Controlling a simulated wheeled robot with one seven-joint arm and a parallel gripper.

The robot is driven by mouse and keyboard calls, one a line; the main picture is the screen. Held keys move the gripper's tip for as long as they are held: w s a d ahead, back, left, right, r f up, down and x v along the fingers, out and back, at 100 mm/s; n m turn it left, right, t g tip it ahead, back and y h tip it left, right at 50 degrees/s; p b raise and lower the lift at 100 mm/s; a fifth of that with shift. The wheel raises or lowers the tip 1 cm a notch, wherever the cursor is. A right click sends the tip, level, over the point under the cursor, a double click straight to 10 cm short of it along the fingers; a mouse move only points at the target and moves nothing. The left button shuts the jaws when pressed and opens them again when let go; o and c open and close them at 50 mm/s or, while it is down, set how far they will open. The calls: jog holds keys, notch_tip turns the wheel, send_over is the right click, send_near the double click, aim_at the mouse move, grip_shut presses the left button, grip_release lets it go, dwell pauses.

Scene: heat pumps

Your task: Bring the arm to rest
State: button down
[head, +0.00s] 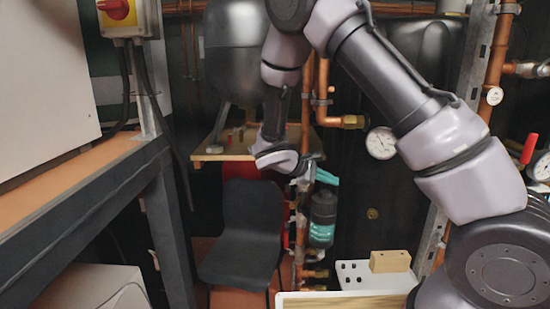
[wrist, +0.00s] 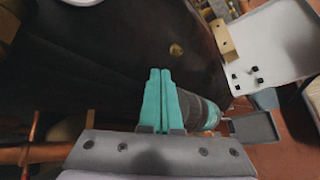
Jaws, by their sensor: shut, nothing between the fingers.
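My arm reaches from the right across the head view, bent at the elbow. My gripper (head: 328,177) is at its end, with teal fingers pointing right. In the wrist view my gripper (wrist: 160,75) shows its two teal fingers side by side and shut, with nothing between them. A black and teal cylinder (head: 322,225) hangs on the copper pipework just below the gripper in the head view. It also shows beside the fingers in the wrist view (wrist: 210,112). Whether the fingers touch it I cannot tell.
A black chair (head: 243,225) stands left of the pipes. A wooden shelf (head: 225,154) is behind the forearm. A white tray (head: 345,264) with a wooden block (head: 390,261) is at the lower right. Gauges (head: 381,143) and copper pipes line the back wall. A bench (head: 75,185) stands left.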

jog(key=s+d+r+m+t+y, duration=0.1)
jog(key=s+d+r+m+y, duration=0.2)
jog(key=s+r+m+y, duration=0.3)
jog(key=s+d+r+m+t+y, duration=0.1)
jog(key=s+d+r+m+y, duration=0.3)
jog(key=s+r, duration=1.2)
notch_tip(320, 180, up, 5)
jog(key=m+y, duration=0.3)
jog(key=m, duration=0.2)
jog(key=shift+s+d+m+t, duration=0.15)
jog(key=shift+d+m+t, duration=0.15)
jog(key=shift+m, duration=0.1)
